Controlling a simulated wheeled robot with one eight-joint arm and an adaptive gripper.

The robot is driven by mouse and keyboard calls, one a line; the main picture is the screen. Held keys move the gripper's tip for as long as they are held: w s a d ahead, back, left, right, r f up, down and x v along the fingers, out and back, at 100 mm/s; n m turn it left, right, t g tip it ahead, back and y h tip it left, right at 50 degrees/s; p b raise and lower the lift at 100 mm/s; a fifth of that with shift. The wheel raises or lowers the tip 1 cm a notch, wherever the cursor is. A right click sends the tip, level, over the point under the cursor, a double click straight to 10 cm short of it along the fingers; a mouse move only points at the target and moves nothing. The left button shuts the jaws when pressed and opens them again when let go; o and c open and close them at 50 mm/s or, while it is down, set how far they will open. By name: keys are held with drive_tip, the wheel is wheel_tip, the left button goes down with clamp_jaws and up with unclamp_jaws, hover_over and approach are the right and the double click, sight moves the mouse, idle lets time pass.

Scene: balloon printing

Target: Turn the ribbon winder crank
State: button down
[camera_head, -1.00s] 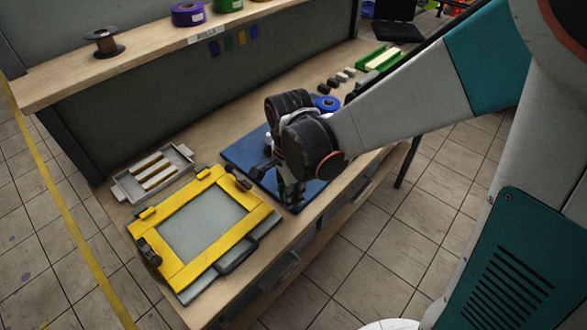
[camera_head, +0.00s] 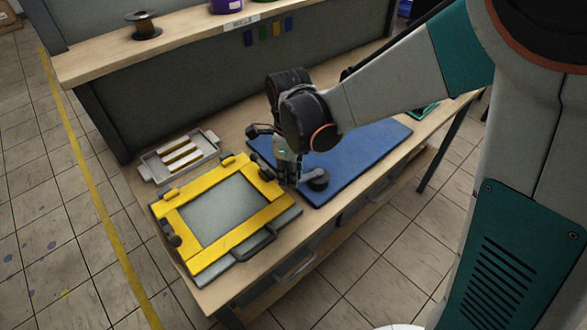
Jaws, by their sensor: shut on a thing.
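My gripper (camera_head: 289,178) points down beside the right edge of the yellow frame, at the left end of the blue mat. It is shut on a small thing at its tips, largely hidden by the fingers. A dark round piece with a short grey bar (camera_head: 317,178) shows right beside the fingertips, over the mat. It may be part of the winder crank, but I cannot tell. No whole ribbon winder can be made out. My wrist and forearm cover part of the bench behind the gripper.
The yellow frame (camera_head: 171,222) with dark clamps lies left of my gripper. A grey tray (camera_head: 152,168) with pale bars stands behind it. The blue mat (camera_head: 365,150) is largely bare to the right. The shelf above holds a dark spool (camera_head: 143,26) and a purple roll.

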drive_tip(key=shift+w+a, duration=0.2)
drive_tip(key=shift+w, duration=0.35)
drive_tip(key=shift+w, duration=0.1)
drive_tip(key=c, duration=1.5)
unclamp_jaws()
drive_tip(key=shift+o, duration=0.2)
